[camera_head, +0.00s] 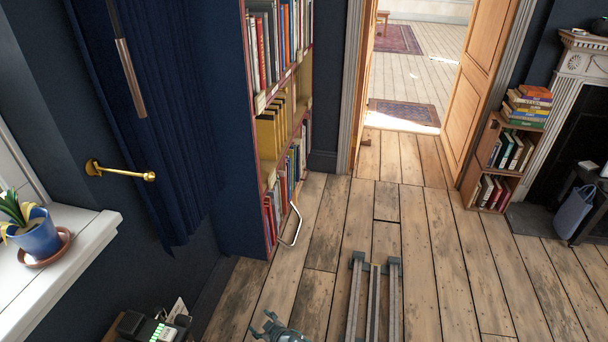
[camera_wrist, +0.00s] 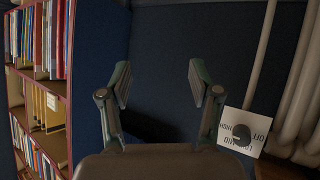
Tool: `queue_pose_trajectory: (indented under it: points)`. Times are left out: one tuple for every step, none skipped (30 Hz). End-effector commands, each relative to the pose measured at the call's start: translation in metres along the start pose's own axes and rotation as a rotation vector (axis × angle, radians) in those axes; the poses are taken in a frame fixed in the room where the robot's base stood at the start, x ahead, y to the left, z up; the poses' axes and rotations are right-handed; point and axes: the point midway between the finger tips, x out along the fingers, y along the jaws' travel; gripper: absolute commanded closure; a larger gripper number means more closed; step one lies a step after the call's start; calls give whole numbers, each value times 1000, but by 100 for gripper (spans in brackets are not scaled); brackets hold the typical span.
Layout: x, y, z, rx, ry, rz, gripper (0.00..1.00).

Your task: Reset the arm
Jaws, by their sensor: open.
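My gripper (camera_wrist: 158,84) is open and empty in the wrist view, its two fingers apart before a dark blue wall or panel. The bookshelf (camera_wrist: 72,95) stands at the left of the wrist view, apart from the fingers. The same bookshelf (camera_head: 257,160) stands upright left of centre in the head view.
A white card (camera_wrist: 242,131) and pale pipes (camera_wrist: 298,95) are right of my fingers. A device with green lights (camera_head: 152,330) sits lower left. A potted plant (camera_head: 38,238) stands on the sill. A low bookcase (camera_head: 494,165) is at right. The wooden floor (camera_head: 440,270) is largely clear.

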Motion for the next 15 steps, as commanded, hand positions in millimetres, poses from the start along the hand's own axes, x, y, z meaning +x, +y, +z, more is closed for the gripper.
queue_pose_trajectory:
  points:
    - [-9,14,21,18,-94,54,37]
    - [-14,23,35,29,-153,83,37]
    - [-22,32,54,46,-235,119,37]
    - [-30,38,68,61,-297,143,37]
    - [-39,44,83,76,-360,165,37]
    - [-52,50,102,100,-444,191,37]
    - [-63,54,116,120,-509,206,37]
    - [-75,57,129,140,-574,219,37]
    - [-92,59,147,171,-663,233,37]
    - [-106,59,160,195,-729,238,37]
    - [-121,58,172,221,-796,242,37]
    - [-141,56,187,259,-883,241,37]
    - [-157,53,197,288,-949,237,37]
    - [-172,49,206,320,-1012,231,37]
    - [-193,43,216,362,-1091,218,37]
